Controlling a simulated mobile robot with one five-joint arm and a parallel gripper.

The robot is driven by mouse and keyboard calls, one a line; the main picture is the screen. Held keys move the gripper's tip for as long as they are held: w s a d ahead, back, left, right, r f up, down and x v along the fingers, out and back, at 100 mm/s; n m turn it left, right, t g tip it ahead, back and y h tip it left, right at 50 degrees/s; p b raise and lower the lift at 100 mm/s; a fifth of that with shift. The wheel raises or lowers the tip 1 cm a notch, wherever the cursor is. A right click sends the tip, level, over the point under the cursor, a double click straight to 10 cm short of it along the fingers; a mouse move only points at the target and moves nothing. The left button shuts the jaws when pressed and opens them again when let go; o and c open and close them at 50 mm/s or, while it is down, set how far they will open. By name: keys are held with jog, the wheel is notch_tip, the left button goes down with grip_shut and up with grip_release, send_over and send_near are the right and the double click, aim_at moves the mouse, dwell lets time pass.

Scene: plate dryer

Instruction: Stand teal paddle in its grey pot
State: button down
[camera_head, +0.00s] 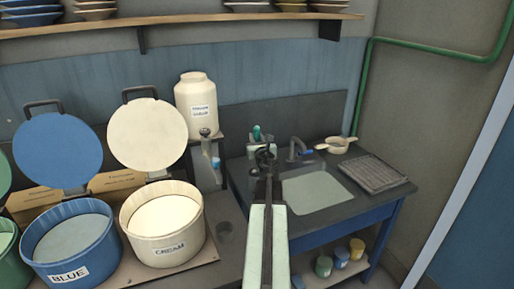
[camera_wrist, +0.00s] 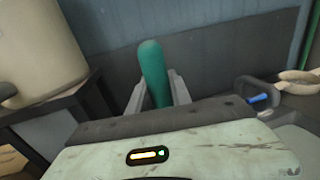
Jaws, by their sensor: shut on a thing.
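The teal paddle's rounded handle (camera_wrist: 153,70) stands up between the two grey fingers of my gripper (camera_wrist: 156,90) in the wrist view. My gripper is shut on it. The paddle's lower part is hidden behind my gripper's body. In the head view a small teal bit of the paddle (camera_head: 257,132) shows just above my gripper (camera_head: 265,152), in front of the back wall by the sink.
A cream tub (camera_head: 163,232) and a blue tub (camera_head: 70,255) with raised lids stand at left. A cream jar (camera_head: 196,105) stands behind. The sink (camera_head: 315,192) with its tap (camera_head: 298,150) and a dark ribbed rack (camera_head: 372,173) are at right. A shelf (camera_head: 180,24) runs above.

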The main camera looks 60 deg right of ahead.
jog(key=shift+f, duration=0.4)
jog(key=c, duration=1.5)
grip_release()
jog(key=shift+c, duration=0.2)
jog(key=o, duration=0.4)
